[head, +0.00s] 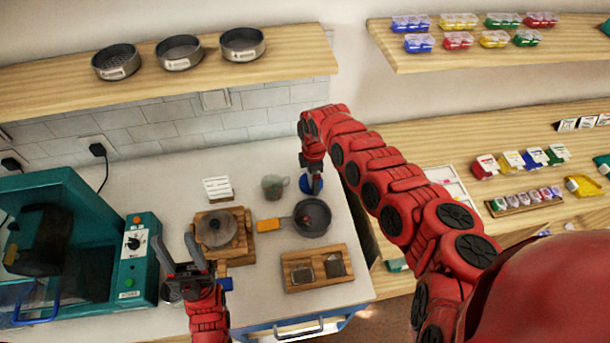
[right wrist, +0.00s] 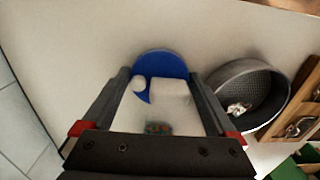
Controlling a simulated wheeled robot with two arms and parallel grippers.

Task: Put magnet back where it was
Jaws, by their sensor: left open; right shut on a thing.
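My right gripper (head: 313,184) is at the back right of the counter, beyond the dark pan. In the right wrist view its fingers (right wrist: 157,76) are spread around a white block-like piece (right wrist: 170,90) and shut on it. A round blue disc (right wrist: 163,63) shows just past the fingertips, and in the head view (head: 305,183) beside them. I cannot tell whether the white and blue parts are one thing, or whether this is the magnet. My left gripper (head: 180,258) is open and empty at the front left, near the teal machine.
A dark pan (head: 314,216) with a yellow handle is close to my right gripper. The teal machine (head: 75,222) fills the left.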

